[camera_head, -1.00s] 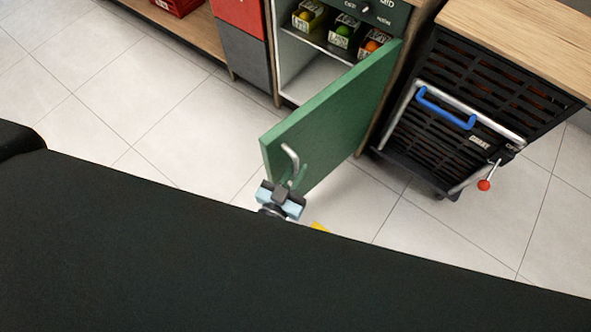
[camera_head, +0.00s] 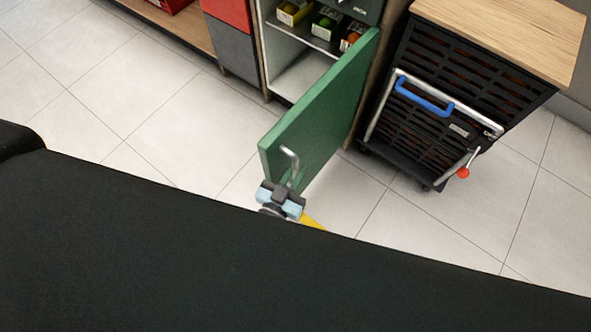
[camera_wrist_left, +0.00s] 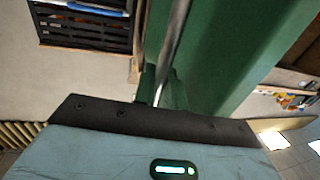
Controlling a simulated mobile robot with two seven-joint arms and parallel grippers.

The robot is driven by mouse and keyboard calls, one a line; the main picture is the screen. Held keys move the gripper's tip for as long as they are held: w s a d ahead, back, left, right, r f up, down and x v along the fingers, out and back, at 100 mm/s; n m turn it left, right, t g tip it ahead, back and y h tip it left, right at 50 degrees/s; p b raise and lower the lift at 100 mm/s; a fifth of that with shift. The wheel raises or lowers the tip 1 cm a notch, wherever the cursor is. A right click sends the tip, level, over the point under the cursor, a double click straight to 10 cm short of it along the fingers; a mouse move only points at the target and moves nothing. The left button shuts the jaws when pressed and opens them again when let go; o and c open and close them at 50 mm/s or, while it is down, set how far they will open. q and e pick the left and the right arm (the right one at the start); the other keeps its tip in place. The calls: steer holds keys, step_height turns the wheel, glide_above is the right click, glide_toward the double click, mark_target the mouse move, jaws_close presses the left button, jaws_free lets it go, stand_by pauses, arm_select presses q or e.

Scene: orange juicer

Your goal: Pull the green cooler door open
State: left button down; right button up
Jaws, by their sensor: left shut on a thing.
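The green cooler door (camera_head: 322,118) stands swung wide open in the head view, with the lit white interior (camera_head: 303,76) of the cooler showing behind it. A curved metal handle (camera_head: 290,158) is fixed near the door's free edge. My left gripper (camera_head: 287,190) is shut on the lower part of this handle; its fingertips are partly hidden. In the left wrist view the handle bar (camera_wrist_left: 174,50) runs down to the gripper body, with the green door (camera_wrist_left: 228,50) close behind. My right gripper is not in view.
Small boxes of fruit (camera_head: 325,22) sit on the cooler shelf. A black slatted cart (camera_head: 440,90) with a blue handle and wooden top stands to the right of the door. Tiled floor (camera_head: 150,110) is clear on the left.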

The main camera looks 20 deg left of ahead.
arm_select(q)
steer(key=shift+d, duration=0.1)
stand_by(0.4)
steer(key=c, duration=1.8)
jaws_free()
steer(key=shift+s, duration=0.1)
steer(key=s, duration=0.2)
steer(key=s+a, duration=0.1)
steer(key=s, duration=0.4)
steer(key=shift+s+a, duration=0.25)
steer(key=shift+s, duration=0.05)
